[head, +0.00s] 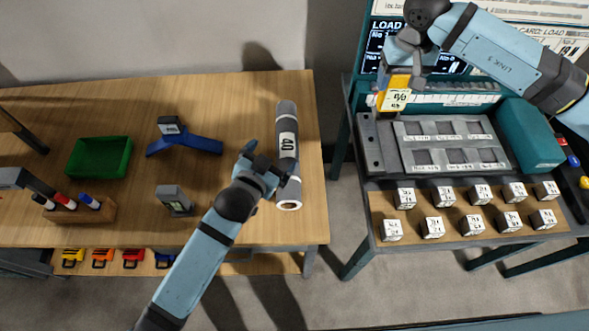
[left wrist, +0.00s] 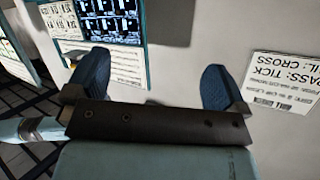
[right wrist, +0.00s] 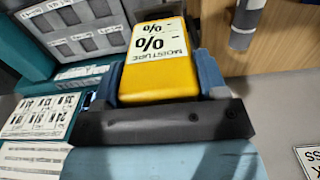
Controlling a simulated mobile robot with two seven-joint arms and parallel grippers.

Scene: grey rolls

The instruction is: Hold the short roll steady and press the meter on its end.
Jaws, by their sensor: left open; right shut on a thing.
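The grey roll (head: 287,124), with a white label reading 40, lies near the right edge of the wooden table. Its near end shows a pale ring around a dark core. Its end part also shows at the top of the right wrist view (right wrist: 243,25). My left gripper (head: 268,164) is open just left of the roll's middle; I cannot tell whether it touches. The left wrist view shows its spread fingers with nothing between them. My right gripper (head: 400,70) is shut on the yellow moisture meter (head: 394,98), above the teal bench. The meter's label shows in the right wrist view (right wrist: 158,45).
On the wooden table (head: 230,100) are a blue stand (head: 190,145), a small grey device (head: 174,200), a green tray (head: 99,157) and a pen holder (head: 80,212). The teal bench holds a grey slotted tray (head: 448,144) and several white cubes. A floor gap separates table and bench.

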